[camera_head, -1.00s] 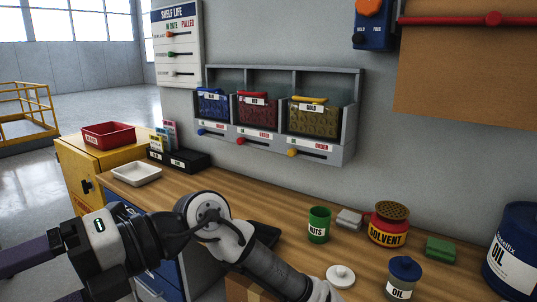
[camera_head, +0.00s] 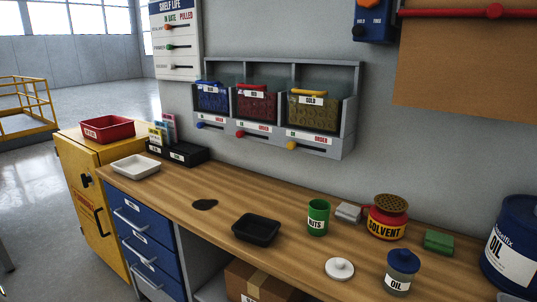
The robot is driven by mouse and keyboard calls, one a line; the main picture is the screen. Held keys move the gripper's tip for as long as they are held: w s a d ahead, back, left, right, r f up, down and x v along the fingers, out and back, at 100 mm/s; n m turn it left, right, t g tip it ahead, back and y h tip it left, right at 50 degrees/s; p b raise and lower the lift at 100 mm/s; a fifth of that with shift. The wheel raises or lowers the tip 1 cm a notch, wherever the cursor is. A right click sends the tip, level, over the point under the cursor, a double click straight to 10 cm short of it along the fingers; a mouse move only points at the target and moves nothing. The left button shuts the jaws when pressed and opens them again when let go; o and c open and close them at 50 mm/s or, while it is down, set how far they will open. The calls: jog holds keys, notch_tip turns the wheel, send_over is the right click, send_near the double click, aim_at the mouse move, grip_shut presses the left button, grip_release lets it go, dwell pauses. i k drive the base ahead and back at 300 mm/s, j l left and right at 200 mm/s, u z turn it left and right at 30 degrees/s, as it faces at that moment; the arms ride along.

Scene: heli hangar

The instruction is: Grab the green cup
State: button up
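The green cup (camera_head: 317,218) stands upright on the wooden workbench (camera_head: 222,213), right of its middle. It has a white label reading NUTS. My gripper and arm are not in view now, so I cannot see whether the gripper is open or shut. Nothing hides the cup in the head view.
Near the cup are a black tray (camera_head: 256,229), a grey block (camera_head: 348,212), a red solvent can (camera_head: 388,217), a white lid (camera_head: 339,269) and an oil jar (camera_head: 401,271). A green block (camera_head: 438,241) and blue oil drum (camera_head: 512,247) stand right. A dark spot (camera_head: 205,204) lies left.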

aim_at(319, 218)
jog(key=i+j+z, duration=0.1)
jog(key=i+z, duration=0.25)
jog(key=i+j+z, duration=0.15)
jog(key=z, duration=0.2)
jog(key=i+j+z, duration=0.2)
jog(key=z, duration=0.15)
